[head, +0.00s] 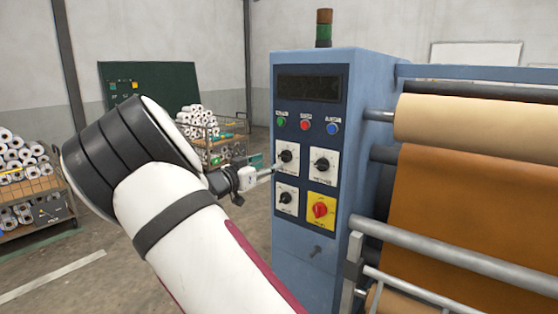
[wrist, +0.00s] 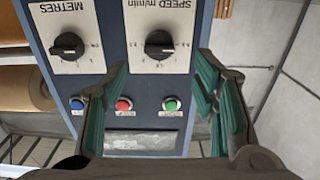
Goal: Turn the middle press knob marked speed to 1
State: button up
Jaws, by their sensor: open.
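The speed knob (wrist: 158,43) is a round black knob on a white plate marked "SPEED m/min", upside down in the wrist view. Its scale figures are too small to read surely. In the head view it is the upper left knob (head: 287,156) on the blue press panel. My gripper (wrist: 162,68) is open and empty, its green-padded fingers spread to either side below the knob in the wrist view. In the head view my gripper (head: 272,170) is close to the knob's plate from the left; contact cannot be told.
The METRES knob (wrist: 68,46) is beside the speed knob. A lower black knob (head: 286,198) and a red switch on a yellow plate (head: 320,209) sit below. Green (head: 280,122), red (head: 305,125) and blue (head: 332,129) buttons are above. Rollers (head: 470,125) stand right.

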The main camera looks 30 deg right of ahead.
aim_at(282, 158)
jog(key=x, duration=0.7)
jog(key=shift+f, duration=0.1)
jog(key=shift+c, duration=0.6)
jog(key=c, duration=1.1)
